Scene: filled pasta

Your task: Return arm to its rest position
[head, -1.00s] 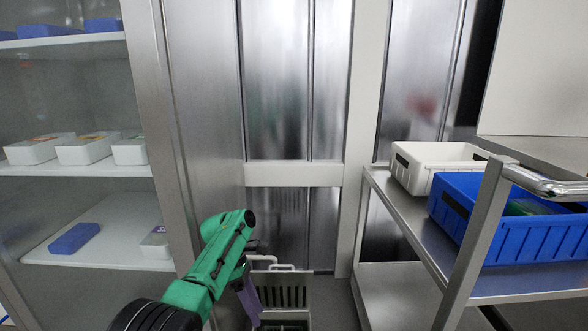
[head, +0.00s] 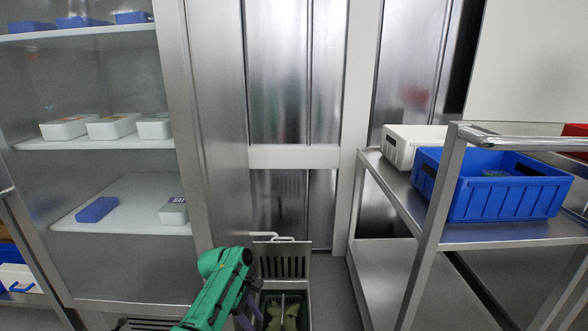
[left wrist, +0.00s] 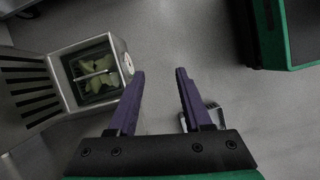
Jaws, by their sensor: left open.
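My left arm, green, comes in at the bottom of the head view, in front of the cabinet's right post. The left gripper (left wrist: 160,95) shows in the left wrist view with its two purple fingers apart and nothing between them, above the grey floor. In the head view only a small purple part of it shows beside the arm. The grey fryer-like unit (head: 282,262) stands just right of the arm, with a basket holding pale green pasta pieces (head: 283,312). The pasta also shows in the left wrist view (left wrist: 94,74), left of the fingers. My right gripper is not in view.
A glass-fronted cabinet (head: 190,120) on the left holds white and blue boxes on shelves. A steel cart (head: 432,210) on the right carries a white bin (head: 400,150) and a blue bin (head: 500,200). Bare floor (left wrist: 190,35) lies below the gripper.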

